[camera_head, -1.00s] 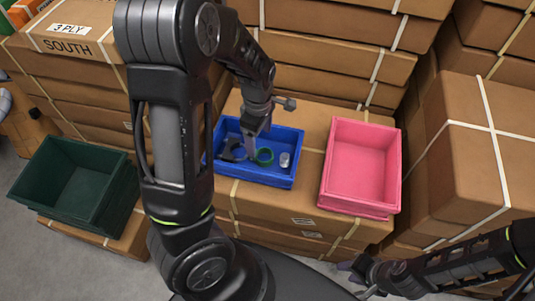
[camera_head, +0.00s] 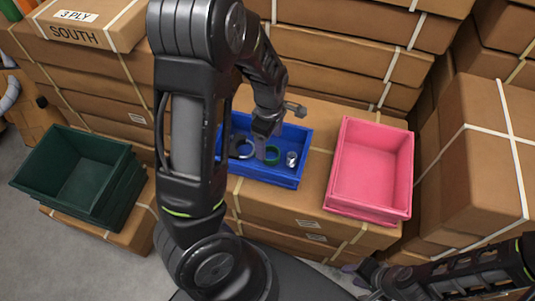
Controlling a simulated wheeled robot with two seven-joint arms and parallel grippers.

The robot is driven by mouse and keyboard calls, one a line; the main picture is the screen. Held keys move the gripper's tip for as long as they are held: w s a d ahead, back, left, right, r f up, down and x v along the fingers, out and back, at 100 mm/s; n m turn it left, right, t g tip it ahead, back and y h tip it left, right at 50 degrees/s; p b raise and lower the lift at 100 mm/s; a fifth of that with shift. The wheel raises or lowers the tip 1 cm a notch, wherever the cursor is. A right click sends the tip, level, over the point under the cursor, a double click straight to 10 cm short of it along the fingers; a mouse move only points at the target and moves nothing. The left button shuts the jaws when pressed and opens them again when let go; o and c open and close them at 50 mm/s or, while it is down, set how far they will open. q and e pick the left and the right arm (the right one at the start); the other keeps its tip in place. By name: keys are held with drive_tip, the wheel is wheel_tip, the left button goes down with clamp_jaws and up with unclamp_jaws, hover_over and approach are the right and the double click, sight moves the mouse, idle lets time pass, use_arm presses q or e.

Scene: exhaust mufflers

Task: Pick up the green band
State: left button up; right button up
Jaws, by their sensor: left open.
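The green band (camera_head: 273,155) lies in the blue crate (camera_head: 285,179), on its floor near the middle. A small silver cylinder (camera_head: 291,158) is to its right and a dark ring-like part (camera_head: 241,149) to its left. My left gripper (camera_head: 262,150) points down into the blue crate, just left of the green band. It is open; whether a finger touches the band or reaches inside it is too small to tell. My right gripper (camera_head: 362,275) is low at the bottom right, away from the crates, and its fingers are too dark to read.
An empty pink crate (camera_head: 371,172) stands right of the blue crate on the same cardboard boxes. A dark green crate (camera_head: 72,175) stands at the left. Stacked boxes rise behind and at the right (camera_head: 490,150).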

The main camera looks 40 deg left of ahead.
sight(269, 152)
use_arm(q)
wheel_tip(269, 152, down, 5)
drive_tip(key=shift+w+a+f+b, duration=0.1)
drive_tip(key=shift+b, duration=0.25)
drive_tip(key=shift+c, duration=0.4)
drive_tip(key=c, duration=1.5)
drive_tip(key=shift+o, duration=0.2)
wheel_tip(269, 152, up, 10)
drive_tip(key=p, duration=0.1)
drive_tip(key=shift+p, duration=0.4)
